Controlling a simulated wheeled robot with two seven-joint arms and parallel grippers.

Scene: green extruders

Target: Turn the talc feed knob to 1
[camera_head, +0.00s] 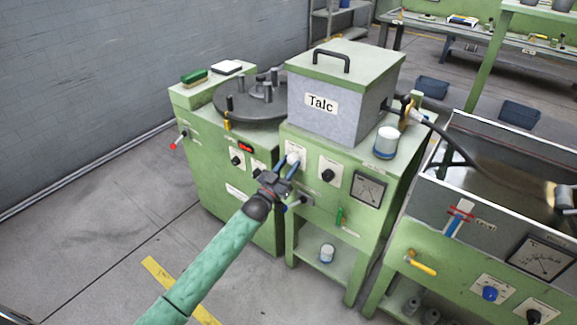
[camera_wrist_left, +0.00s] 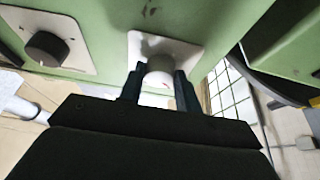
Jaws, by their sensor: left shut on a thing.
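A pale round knob (camera_wrist_left: 160,69) sits on a white plate (camera_wrist_left: 186,50) on the green machine's front in the left wrist view. My left gripper (camera_head: 287,164) is shut on this knob, with one dark finger on each side in the left wrist view (camera_wrist_left: 160,88). In the head view the white plate (camera_head: 295,148) is on the green cabinet (camera_head: 313,216), below the grey hopper (camera_head: 335,121) labelled "Talc". My right gripper is not in view.
A black knob (camera_head: 328,175) on its own plate is just right of the held knob, then a dial gauge (camera_head: 367,190). A white-and-blue container (camera_head: 386,141) stands on the cabinet. The floor to the left is clear.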

